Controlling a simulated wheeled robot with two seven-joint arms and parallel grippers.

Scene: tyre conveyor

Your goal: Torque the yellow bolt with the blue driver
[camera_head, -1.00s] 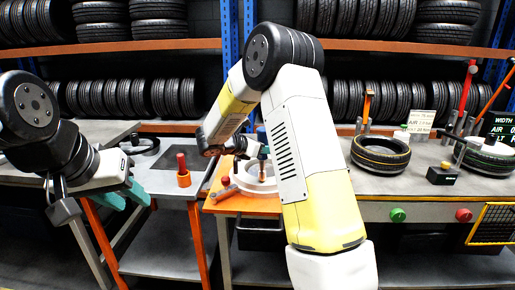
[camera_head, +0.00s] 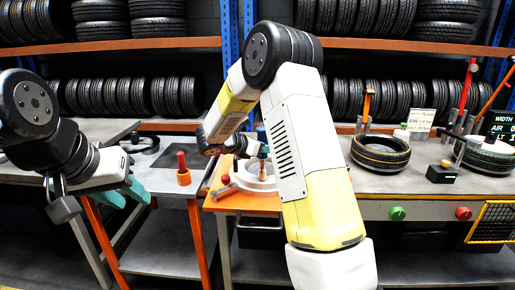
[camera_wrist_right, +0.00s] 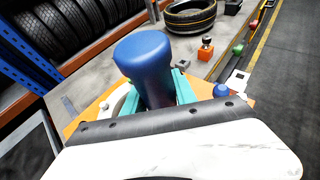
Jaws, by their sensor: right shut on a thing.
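The blue driver (camera_wrist_right: 143,58) stands in my right gripper (camera_wrist_right: 158,92), whose teal fingers are shut on its thick handle. In the head view the driver (camera_head: 262,136) shows beside my right wrist, above a white ring-shaped part (camera_head: 250,182). My right arm covers part of that ring. I cannot make out the yellow bolt; the driver's lower end and what it meets are hidden in the wrist view. My left gripper (camera_head: 126,195) has its teal fingers apart and empty, beside the grey bench at the left.
A red-handled tool stands in an orange holder (camera_head: 184,179) on the left bench. A red-ended tool (camera_head: 225,181) lies on the orange bench mat (camera_head: 240,204). A tyre (camera_head: 380,154) lies on the right bench. Tyre racks line the back; the floor in front is clear.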

